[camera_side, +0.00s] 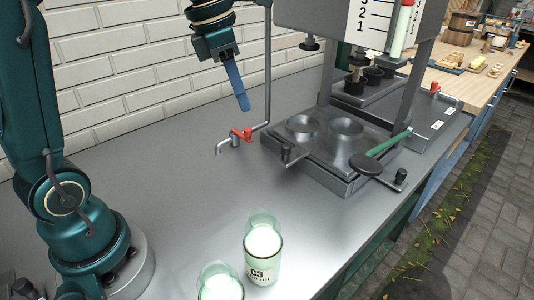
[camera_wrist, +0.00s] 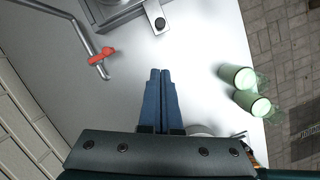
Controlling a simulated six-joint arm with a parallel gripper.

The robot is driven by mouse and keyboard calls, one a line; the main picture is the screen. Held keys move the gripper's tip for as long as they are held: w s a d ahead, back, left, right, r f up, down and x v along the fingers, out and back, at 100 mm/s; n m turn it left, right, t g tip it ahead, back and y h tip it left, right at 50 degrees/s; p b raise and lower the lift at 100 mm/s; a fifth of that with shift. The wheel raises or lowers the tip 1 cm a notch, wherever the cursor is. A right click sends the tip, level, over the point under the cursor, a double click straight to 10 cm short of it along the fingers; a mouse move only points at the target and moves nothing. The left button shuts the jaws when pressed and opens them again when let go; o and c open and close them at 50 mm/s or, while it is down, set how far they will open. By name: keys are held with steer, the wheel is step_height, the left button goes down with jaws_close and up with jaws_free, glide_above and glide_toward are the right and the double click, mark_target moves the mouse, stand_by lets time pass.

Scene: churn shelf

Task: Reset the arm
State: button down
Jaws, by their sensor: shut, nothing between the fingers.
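My gripper (camera_side: 243,107) hangs above the grey metal counter (camera_side: 180,185) in the side view, fingers pointing down. In the wrist view my gripper (camera_wrist: 160,72) shows its two blue fingers pressed together with nothing between them. It is clear of every object. My arm rises at the left of the side view.
A glass marked C3 (camera_side: 263,258) and a second glass (camera_side: 220,287), both with pale contents, stand at the front. A pipe with a red-handled tap (camera_side: 240,135) is below my gripper. A metal machine with a plate (camera_side: 320,150) stands right; a white brick wall (camera_side: 110,60) is behind.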

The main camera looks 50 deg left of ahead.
steer(key=s+d+r+m+t, duration=0.15)
steer(key=s+d+m, duration=0.35)
steer(key=s+m, duration=0.5)
steer(key=s+f+m, duration=0.2)
steer(key=m, duration=0.8)
steer(key=s+f+m+t+y, duration=0.1)
steer(key=s+f+m, duration=0.1)
steer(key=m, duration=0.8)
steer(key=shift+a+f, duration=0.25)
steer(key=shift+f, duration=0.6)
